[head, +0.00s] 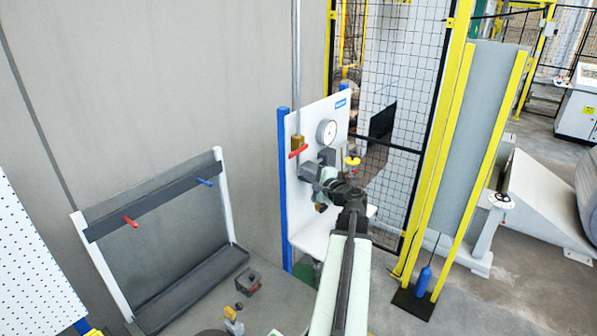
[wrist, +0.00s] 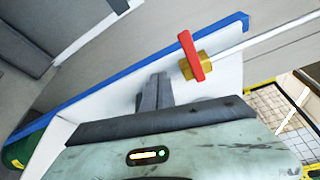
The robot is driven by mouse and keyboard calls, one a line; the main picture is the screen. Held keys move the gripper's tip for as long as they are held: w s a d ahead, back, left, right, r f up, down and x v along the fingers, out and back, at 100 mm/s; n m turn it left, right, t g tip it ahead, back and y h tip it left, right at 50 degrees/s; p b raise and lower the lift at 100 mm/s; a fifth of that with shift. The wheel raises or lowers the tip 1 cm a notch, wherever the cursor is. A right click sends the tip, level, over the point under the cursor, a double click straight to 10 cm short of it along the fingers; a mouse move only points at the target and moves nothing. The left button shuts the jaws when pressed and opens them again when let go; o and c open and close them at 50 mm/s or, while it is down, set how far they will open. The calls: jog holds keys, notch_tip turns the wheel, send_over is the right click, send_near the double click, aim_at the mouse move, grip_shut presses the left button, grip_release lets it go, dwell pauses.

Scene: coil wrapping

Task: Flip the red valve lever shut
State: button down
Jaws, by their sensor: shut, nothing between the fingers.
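The red valve lever (head: 298,151) sits on a brass valve (head: 298,141) at the foot of a thin upright pipe, by the upper left of a white panel. The lever lies roughly crosswise to the pipe. The wrist view also shows the red lever (wrist: 191,56) on the brass valve (wrist: 203,68), with the pipe running off right. My gripper (wrist: 155,90) is shut and empty, its dark fingers pointing toward the panel. They appear to the left of and below the lever in that view, with a gap between. In the head view, my gripper is just below the lever.
The white panel (head: 297,220) has a blue edge post (head: 284,190) and a round gauge (head: 326,132). A yellow knob (head: 352,161) is near my wrist. A mesh fence (head: 405,60) stands right of the panel. A rack (head: 150,202) with red and blue handles stands left.

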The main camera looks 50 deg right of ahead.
jog(key=s+r+p, duration=0.1)
jog(key=s+r, duration=0.1)
jog(key=s, duration=0.4)
jog(key=shift+s+r+p, duration=0.3)
jog(key=shift+s+p, duration=0.1)
jog(key=shift+a, duration=0.1)
jog(key=w+a+f+n+g+y+b, duration=0.2)
jog(key=w+a+f+n+y+b, duration=0.15)
jog(key=w+a+f, duration=0.55)
jog(key=w+a+f+n+g+y+b, duration=0.25)
jog(key=w+a+f+n+b, duration=0.2)
jog(key=a+f, duration=0.6)
jog(key=w+a+f+n+g+y+b, duration=0.2)
jog(key=w+a+f+n+y+b, duration=0.3)
jog(key=a, duration=0.8)
jog(key=s+a+f+n+g+h+b, duration=0.2)
jog(key=a+f+n+g+b, duration=0.2)
jog(key=a+f, duration=0.6)
jog(key=s+a+f+n+g+h+b, duration=0.3)
jog(key=a+f+n+g+b, duration=0.2)
jog(key=a+f, duration=0.6)
jog(key=a+n+b, duration=0.2)
jog(key=a, duration=0.4)
jog(key=shift+a+f+n, duration=0.2)
jog(key=shift+a+n, duration=0.15)
jog(key=shift+n, duration=0.05)
